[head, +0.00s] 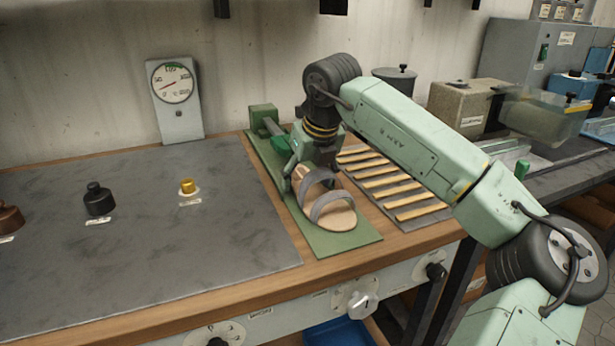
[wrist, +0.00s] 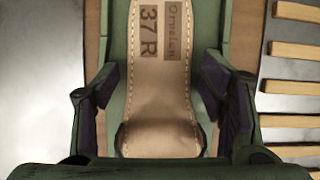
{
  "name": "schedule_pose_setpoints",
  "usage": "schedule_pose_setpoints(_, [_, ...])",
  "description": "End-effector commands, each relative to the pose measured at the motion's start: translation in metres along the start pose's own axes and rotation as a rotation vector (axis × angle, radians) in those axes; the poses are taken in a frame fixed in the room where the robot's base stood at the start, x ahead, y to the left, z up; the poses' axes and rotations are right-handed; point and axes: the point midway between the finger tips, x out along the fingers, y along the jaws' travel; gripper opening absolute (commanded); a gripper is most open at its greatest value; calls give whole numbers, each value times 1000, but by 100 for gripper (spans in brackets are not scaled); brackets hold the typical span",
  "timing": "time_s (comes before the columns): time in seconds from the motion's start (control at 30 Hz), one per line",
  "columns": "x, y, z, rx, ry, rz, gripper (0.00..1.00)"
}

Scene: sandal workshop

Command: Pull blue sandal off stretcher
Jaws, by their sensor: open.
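A tan-soled sandal (head: 337,219) lies on the green stretcher (head: 360,236), toe toward the front edge of the bench. Its two straps look grey in the head view, not clearly blue. My gripper (head: 312,165) is over the heel end, pointing down. In the wrist view the sandal's insole (wrist: 160,100) shows stitched edges and a label reading "37 R". The open fingers of my gripper (wrist: 160,78) stand on either side of the heel part. I cannot tell whether they touch it. The heel's underside is hidden.
A slatted wooden rack (head: 395,190) lies right of the stretcher. A dark grey mat (head: 120,260) covers the left bench, with a black weight (head: 98,200) and a brass piece (head: 188,187). A gauge (head: 175,85) stands behind. Machines (head: 525,60) stand at the right.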

Motion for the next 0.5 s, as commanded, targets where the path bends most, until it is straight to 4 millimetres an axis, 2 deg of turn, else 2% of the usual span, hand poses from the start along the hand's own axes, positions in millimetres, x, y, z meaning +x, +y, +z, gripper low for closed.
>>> schedule_pose_setpoints(0.13, [0,0,0,0,0,0,77])
schedule_pose_setpoints(0.5, [-5,0,0,0,-1,-1,77])
